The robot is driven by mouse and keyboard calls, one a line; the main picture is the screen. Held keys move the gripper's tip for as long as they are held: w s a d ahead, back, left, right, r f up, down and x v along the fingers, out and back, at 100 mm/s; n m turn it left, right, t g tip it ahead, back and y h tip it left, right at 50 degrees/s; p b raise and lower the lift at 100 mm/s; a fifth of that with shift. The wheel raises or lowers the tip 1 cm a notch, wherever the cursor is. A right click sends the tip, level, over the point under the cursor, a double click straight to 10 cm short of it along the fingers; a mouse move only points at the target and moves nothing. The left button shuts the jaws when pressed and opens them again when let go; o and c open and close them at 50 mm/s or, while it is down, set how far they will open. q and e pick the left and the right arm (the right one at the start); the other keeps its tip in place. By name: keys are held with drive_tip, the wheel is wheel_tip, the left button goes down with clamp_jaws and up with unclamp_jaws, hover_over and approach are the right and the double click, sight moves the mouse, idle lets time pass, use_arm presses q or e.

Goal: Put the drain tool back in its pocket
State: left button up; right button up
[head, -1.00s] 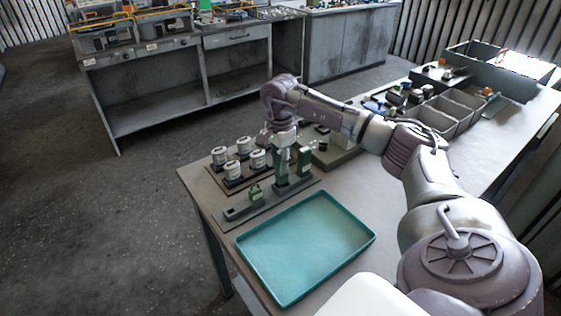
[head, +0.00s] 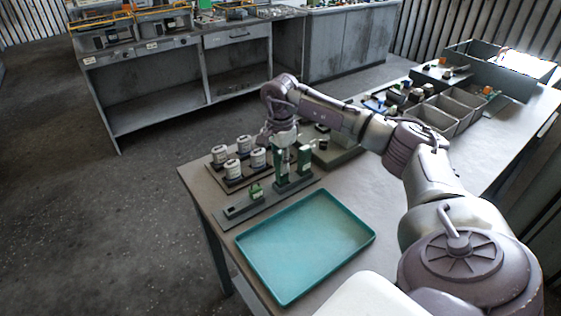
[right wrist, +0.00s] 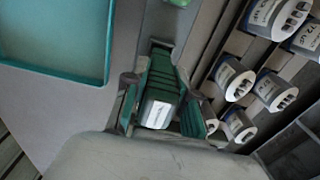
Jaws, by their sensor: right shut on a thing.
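My right gripper (head: 283,150) points down over the grey rack (head: 237,209) on the bench. In the right wrist view my right gripper (right wrist: 163,108) is shut on a green block-like tool with a pale label, the drain tool (right wrist: 163,90). One finger is on each side of it. In the head view the drain tool (head: 281,172) stands about upright at the rack, partly hidden by the gripper. Its lower end is at or in a pocket; I cannot tell how deep. My left gripper is not in view.
A green piece (head: 304,160) stands in the rack close to the right. A small green part (head: 256,192) sits to the left. Several white-labelled canisters (head: 258,158) stand behind. An empty teal tray (head: 305,245) lies in front. Grey bins (head: 437,118) stand farther right.

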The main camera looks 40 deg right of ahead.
drive_tip(key=shift+f+b, duration=0.75)
drive_tip(key=shift+f, duration=0.5)
drive_tip(key=o, duration=1)
drive_tip(key=shift+r, duration=0.1)
wheel_tip(320, 180, up, 12)
drive_tip(key=shift+f, duration=0.1)
